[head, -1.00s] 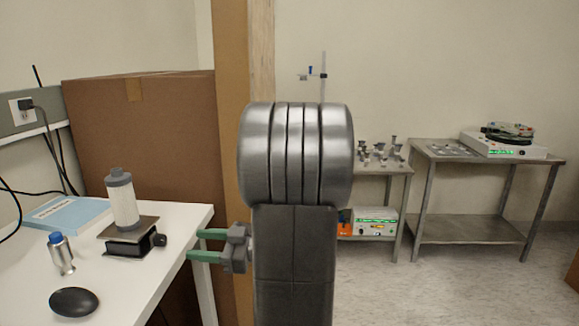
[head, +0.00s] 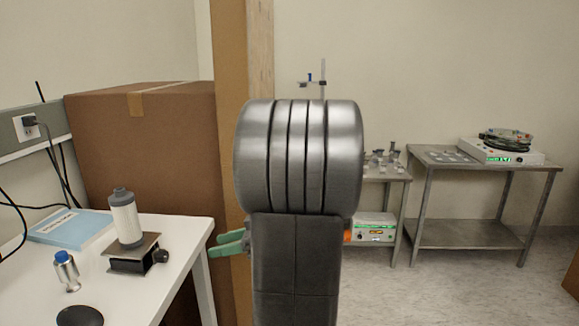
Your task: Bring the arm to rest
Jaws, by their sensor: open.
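My gripper (head: 229,243) shows as two green fingers pointing left, just left of my upright grey arm link. The fingers are apart with nothing between them. They are near the right edge of the white table (head: 178,262), and most of the gripper's body is hidden behind my arm. On that table a white and grey cylinder (head: 126,218) stands upright on a small black stand (head: 133,258) with a dark knob.
A large cardboard box (head: 150,150) stands behind. Metal tables (head: 480,205) are at the back right, with open floor before them.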

